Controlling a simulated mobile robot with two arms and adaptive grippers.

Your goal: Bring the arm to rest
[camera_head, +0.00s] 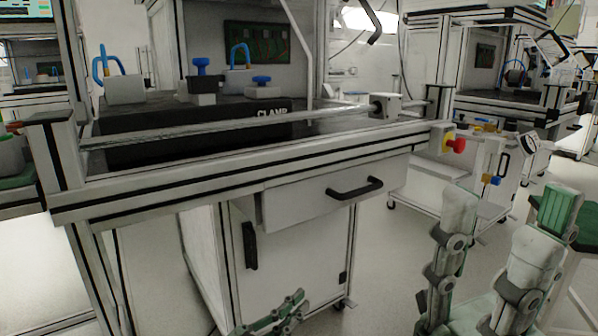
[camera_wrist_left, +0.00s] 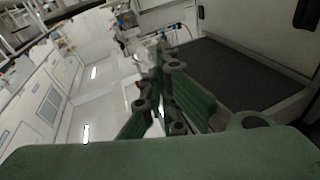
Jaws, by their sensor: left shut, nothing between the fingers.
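My left gripper (camera_head: 297,298) shows at the bottom of the head view, green and grey, low in front of the cabinet under the bench. In the left wrist view its fingers (camera_wrist_left: 160,72) are together with nothing between them. My right gripper (camera_head: 507,208) is large at the lower right of the head view. Its fingers point up and stand clearly apart, with nothing seen between them. The rest of both arms is mostly out of the head view.
An aluminium-framed bench (camera_head: 240,167) holds a black fixture marked CLAMP (camera_head: 190,138) with blue knobs. A drawer (camera_head: 310,196) with a black handle sits below. A cart with a red knob (camera_head: 456,146) stands to the right. The pale floor (camera_head: 385,270) between the grippers looks clear.

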